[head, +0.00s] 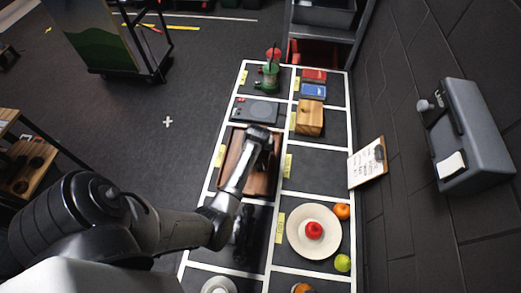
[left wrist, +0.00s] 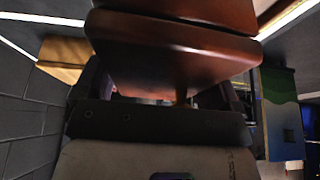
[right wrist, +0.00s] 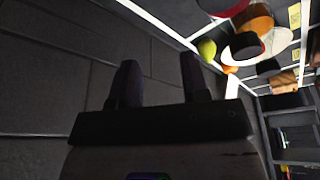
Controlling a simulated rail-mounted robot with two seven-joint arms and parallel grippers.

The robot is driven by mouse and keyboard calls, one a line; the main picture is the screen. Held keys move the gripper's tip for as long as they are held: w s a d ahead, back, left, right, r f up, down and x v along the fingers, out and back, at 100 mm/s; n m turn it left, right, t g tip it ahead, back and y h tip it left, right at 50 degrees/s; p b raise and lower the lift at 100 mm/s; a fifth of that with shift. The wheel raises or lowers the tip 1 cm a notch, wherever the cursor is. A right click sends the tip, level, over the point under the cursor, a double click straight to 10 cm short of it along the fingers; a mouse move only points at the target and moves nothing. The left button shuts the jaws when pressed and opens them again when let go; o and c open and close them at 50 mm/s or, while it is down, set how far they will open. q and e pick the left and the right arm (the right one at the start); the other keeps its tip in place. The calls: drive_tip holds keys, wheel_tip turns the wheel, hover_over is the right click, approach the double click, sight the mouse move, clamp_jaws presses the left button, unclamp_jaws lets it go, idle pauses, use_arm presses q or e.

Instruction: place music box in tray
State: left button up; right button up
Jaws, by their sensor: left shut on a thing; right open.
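My left gripper (head: 258,140) reaches over a reddish-brown wooden object (head: 263,183) in the left column of the gridded table. In the left wrist view its jaws are shut on a narrow part of this object (left wrist: 175,52), which fills the picture's top. My arm hides much of it in the head view, so I cannot tell whether it is the music box, the tray or both. A tan wooden box (head: 309,117), with a dark piece on top, stands in the right column; it also shows in the left wrist view (left wrist: 62,57). My right gripper (right wrist: 160,75) is open and empty beside the dark wall.
A plate (head: 296,237) with a red fruit (head: 314,230) is nearer, beside an orange (head: 342,211) and a green fruit (head: 342,263). A dark flat device (head: 258,110) and a green item (head: 270,75) are farther back. The compartment right of the gripper (head: 320,165) is clear.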

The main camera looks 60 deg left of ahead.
use_arm(q)
drive_tip(key=shift+f, duration=1.95)
drive_tip(key=shift+f, duration=0.15)
drive_tip(key=o, duration=1.6)
